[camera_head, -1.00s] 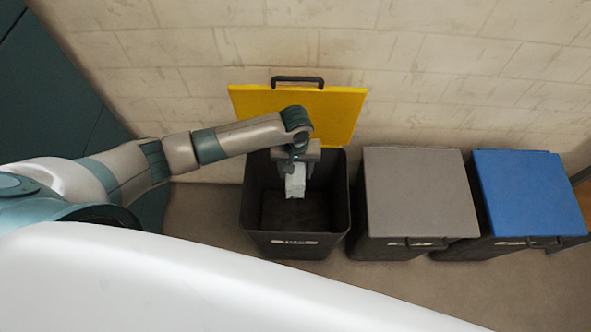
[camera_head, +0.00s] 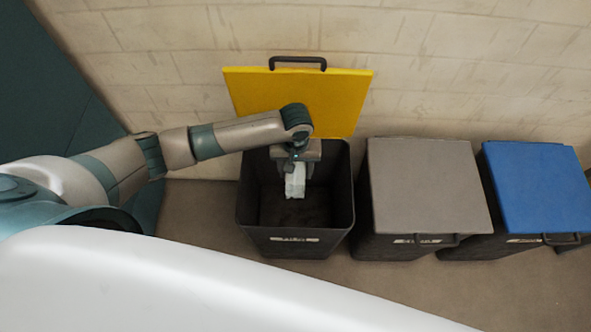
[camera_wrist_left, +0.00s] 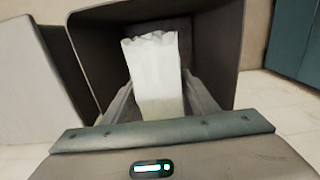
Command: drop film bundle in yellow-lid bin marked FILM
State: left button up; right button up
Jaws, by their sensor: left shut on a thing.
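The dark bin with the yellow lid (camera_head: 335,98) stands against the wall with its lid raised. A pale label shows on the front of the bin (camera_head: 270,236), but I cannot read it. My left gripper (camera_head: 298,170) is over the bin's opening and shut on the film bundle (camera_head: 295,184), a small whitish block. In the left wrist view the film bundle (camera_wrist_left: 156,75) sits between the fingers, with the dark bin interior (camera_wrist_left: 203,45) behind it. My right gripper is not in view.
A bin with a closed grey lid (camera_head: 425,185) stands to the right of the open bin. A bin with a closed blue lid (camera_head: 540,185) is further right. The block wall (camera_head: 450,65) is behind them. Bare floor (camera_head: 420,285) lies in front.

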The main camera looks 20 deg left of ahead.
pick_arm(q)
jog(key=o, duration=1.1)
jog(key=shift+r, duration=0.15)
notch_tip(320, 180, up, 17)
jog(key=shift+r+b, duration=0.1)
jog(key=shift+b, duration=0.75)
dwell(0.3)
